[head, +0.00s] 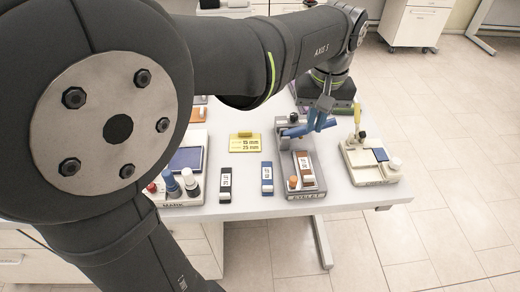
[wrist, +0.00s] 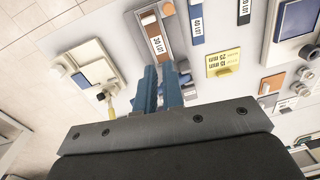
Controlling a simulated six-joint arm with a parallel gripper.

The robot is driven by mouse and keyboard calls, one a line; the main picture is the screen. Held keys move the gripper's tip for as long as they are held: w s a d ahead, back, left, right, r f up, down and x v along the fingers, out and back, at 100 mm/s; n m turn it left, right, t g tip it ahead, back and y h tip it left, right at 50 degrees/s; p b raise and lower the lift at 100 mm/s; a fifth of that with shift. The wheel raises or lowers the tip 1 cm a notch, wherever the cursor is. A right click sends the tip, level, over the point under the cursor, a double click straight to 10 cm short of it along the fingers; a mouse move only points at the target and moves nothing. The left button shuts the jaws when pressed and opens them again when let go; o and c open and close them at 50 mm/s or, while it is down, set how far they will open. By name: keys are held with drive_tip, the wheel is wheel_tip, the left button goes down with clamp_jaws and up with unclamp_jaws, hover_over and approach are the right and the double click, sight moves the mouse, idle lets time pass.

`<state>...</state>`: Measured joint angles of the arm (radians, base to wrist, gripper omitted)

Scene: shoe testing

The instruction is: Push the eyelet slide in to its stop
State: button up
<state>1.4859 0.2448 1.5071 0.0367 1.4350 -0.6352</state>
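The eyelet station (head: 300,191) is a grey unit with an EYELET label on its front edge, standing near the table's front. It holds a brown-orange piece with a white label (head: 305,168) and an orange knob (head: 293,182). In the wrist view the labelled piece (wrist: 157,44) lies in the station's channel, beyond my fingertips. My gripper (head: 318,117) has blue fingers and is over the rear of the station. In the wrist view its fingers (wrist: 160,72) are close together with a narrow gap. I see nothing held between them. Contact with the slide is not clear; the fingers hide part of the station's rear.
A beige device with a yellow-handled tool (head: 370,165) stands to the right. A blue-labelled block (head: 267,178) and a black-labelled block (head: 225,183) lie to the left.

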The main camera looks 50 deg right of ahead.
drive_tip(key=s+a+f+m+t+y, duration=0.1)
drive_tip(key=f+m, duration=0.1)
drive_tip(key=f, duration=0.1)
drive_tip(key=s+a+f+m+t, duration=0.1)
drive_tip(key=s+a+f+m, duration=0.1)
drive_tip(key=s+a+f+m+t+y, duration=0.1)
drive_tip(key=s+f+m, duration=0.1)
drive_tip(key=f, duration=0.1)
drive_tip(key=shift+s+a+f+t+y, duration=0.2)
drive_tip(key=shift+a+f+t+y, duration=0.1)
drive_tip(key=shift+a, duration=0.1)
clamp_jaws()
drive_tip(key=m+t+h, duration=1)
drive_tip(key=m+h, duration=0.4)
drive_tip(key=m, duration=1.3)
approach(295, 177)
drive_tip(key=x, duration=0.3)
drive_tip(key=f+x, duration=0.1)
drive_tip(key=x, duration=0.1)
drive_tip(key=shift+w, duration=0.25)
drive_tip(key=shift+d+x, duration=0.25)
drive_tip(key=shift+x, duration=2.35)
drive_tip(key=shift+s+r, duration=0.1)
drive_tip(key=shift+s, duration=0.15)
